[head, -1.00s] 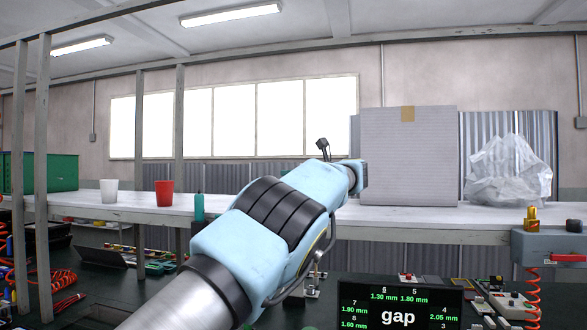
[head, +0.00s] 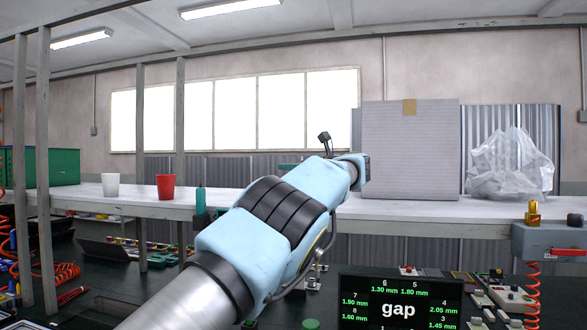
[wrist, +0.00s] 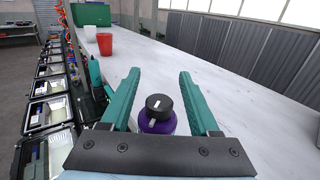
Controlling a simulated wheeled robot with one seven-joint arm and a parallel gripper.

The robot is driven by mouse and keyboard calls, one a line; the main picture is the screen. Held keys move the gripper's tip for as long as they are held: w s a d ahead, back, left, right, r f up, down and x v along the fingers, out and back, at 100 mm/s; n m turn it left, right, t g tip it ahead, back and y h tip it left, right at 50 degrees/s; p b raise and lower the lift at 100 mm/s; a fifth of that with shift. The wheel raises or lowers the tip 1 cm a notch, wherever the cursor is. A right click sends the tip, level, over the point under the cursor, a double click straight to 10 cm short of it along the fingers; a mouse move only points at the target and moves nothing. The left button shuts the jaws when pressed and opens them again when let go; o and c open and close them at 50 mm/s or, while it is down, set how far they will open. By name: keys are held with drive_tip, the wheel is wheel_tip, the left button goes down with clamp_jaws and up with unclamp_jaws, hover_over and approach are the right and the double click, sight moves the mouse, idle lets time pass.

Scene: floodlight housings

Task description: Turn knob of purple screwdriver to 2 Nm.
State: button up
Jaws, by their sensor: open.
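The purple screwdriver (wrist: 158,126) shows in the wrist view, upright, with a black knob (wrist: 158,106) on top that carries a white mark. My gripper (wrist: 160,88) is open, with its two teal fingers on either side of the knob and a gap on both sides. The lower part of the screwdriver is hidden by the gripper's dark palm edge. In the head view my arm hides the screwdriver, and my gripper is not visible there. I cannot read any torque scale.
A display reading "gap" (head: 399,309) stands on the dark bench below.

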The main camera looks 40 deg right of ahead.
drive_tip(key=s+b, duration=0.5)
drive_tip(key=s, duration=0.5)
drive_tip(key=shift+s+a, duration=0.25)
drive_tip(key=shift+s, duration=0.15)
